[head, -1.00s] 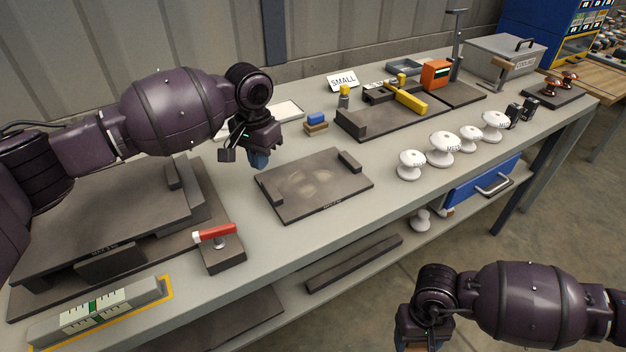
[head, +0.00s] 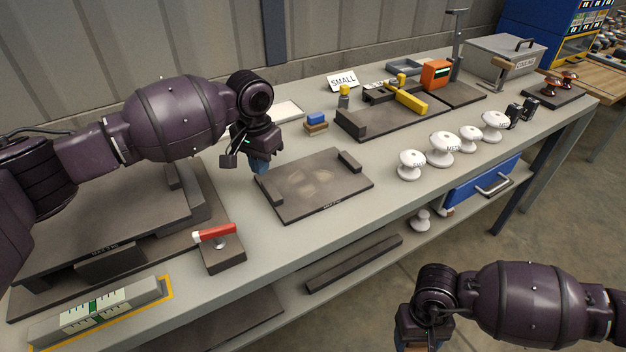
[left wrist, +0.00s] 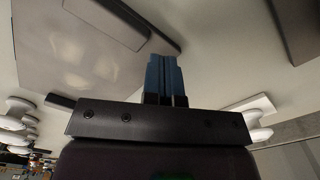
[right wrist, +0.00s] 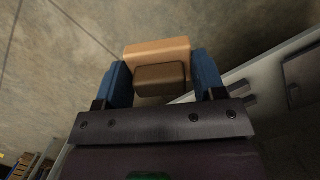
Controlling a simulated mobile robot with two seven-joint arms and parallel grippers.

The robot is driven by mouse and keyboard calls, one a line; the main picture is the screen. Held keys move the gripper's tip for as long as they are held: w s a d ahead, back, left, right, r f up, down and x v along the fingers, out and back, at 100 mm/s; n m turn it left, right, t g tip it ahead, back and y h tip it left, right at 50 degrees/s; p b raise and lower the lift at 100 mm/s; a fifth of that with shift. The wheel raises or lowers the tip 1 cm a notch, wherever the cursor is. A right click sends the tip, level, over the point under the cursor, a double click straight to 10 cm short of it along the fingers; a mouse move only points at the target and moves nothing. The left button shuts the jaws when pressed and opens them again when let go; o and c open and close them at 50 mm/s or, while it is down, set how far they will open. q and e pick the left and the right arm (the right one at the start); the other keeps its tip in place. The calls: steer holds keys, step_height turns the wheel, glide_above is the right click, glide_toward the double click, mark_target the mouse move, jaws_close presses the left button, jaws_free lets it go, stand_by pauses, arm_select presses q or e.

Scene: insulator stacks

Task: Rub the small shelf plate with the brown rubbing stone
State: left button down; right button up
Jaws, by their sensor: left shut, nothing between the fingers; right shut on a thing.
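The small shelf plate (head: 312,188) is a dark flat plate with pale smudges and a raised bar at two ends, lying mid-bench. My left gripper (head: 261,164) is shut and empty, just above the plate's back left corner. Its blue fingers (left wrist: 164,78) are together in the left wrist view, with the smudged plate (left wrist: 75,45) beyond them. My right gripper (right wrist: 160,82) is shut on the brown rubbing stone (right wrist: 160,77), a brown block on a tan one. In the head view, this gripper is at the bottom edge, off the bench front, its fingers mostly cut off.
A blue-topped block (head: 316,121) lies behind the plate near the SMALL sign (head: 342,81). White insulators (head: 440,148) stand to the right. A red-handled tool (head: 216,233) and a larger plate (head: 100,225) are to the left. A strip of bare bench lies in front.

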arm_select(q)
steer(key=shift+f, duration=1.15)
stand_by(0.4)
steer(key=shift+r+p, duration=1.8)
steer(key=shift+r, duration=1.3)
arm_select(e)
step_height(320, 180, up, 7)
steer(key=w+t, duration=0.1)
steer(key=w, duration=0.1)
steer(key=shift+f, duration=0.15)
arm_select(q)
steer(key=shift+f, duration=0.15)
